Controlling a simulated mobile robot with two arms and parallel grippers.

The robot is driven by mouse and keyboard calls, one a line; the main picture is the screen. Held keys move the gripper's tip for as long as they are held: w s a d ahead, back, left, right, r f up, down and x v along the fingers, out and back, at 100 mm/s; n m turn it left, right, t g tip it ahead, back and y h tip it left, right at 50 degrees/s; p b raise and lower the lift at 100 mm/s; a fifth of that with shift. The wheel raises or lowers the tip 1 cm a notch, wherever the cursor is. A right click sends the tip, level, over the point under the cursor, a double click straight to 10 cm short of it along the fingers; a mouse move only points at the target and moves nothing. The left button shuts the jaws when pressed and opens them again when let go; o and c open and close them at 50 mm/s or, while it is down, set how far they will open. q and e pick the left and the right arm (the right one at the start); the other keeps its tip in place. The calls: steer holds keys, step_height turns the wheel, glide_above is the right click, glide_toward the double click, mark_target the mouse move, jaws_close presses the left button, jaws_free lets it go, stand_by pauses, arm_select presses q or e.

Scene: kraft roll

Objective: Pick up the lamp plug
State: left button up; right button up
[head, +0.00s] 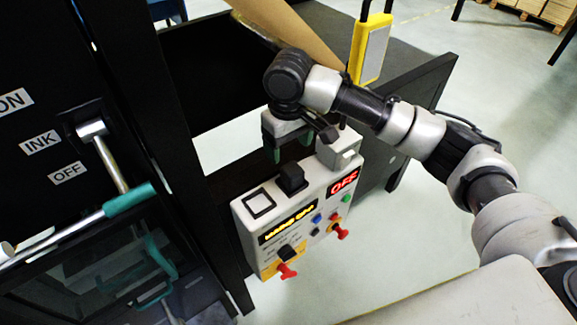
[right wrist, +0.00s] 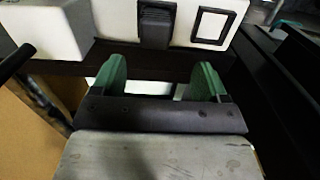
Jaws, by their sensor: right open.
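No part is plainly marked as the lamp plug. A black block (head: 291,180) stands out from the upper face of the white control box (head: 310,212); I cannot tell whether it is the plug. It also shows in the right wrist view (right wrist: 155,25). My right gripper (head: 290,148) points down just above the box's top edge, its green fingers apart. In the right wrist view the gripper (right wrist: 158,80) has nothing between its fingertips, and the block lies beyond the gap, apart from them. My left gripper is out of view.
The box carries a lit OFF display (head: 343,183), an amber display (head: 287,225) and red knobs (head: 287,270). A yellow-framed device (head: 371,50) hangs behind my right arm, by a brown roll (head: 290,28). Dark frame posts and a teal-handled bar (head: 130,198) stand left.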

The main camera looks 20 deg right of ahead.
mark_target(293, 168)
steer(key=f, duration=0.3)
steer(key=shift+s+d+f+p, duration=0.1)
steer(key=shift+s+f+p, duration=0.15)
steer(key=shift+f+p, duration=0.15)
steer(key=shift+s+f, duration=0.1)
steer(key=shift+f, duration=0.4)
steer(key=f, duration=0.1)
steer(key=f+p, duration=0.1)
steer(key=f, duration=0.1)
steer(key=f+p, duration=0.1)
steer(key=shift+w+d+f, duration=0.2)
steer(key=shift+d+f, duration=0.1)
steer(key=shift+d, duration=0.05)
steer(key=shift+f, duration=0.3)
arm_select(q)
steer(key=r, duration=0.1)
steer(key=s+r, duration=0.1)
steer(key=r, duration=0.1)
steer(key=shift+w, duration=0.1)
arm_select(e)
steer(key=shift+c, duration=0.3)
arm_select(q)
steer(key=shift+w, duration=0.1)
arm_select(e)
steer(key=c, duration=1)
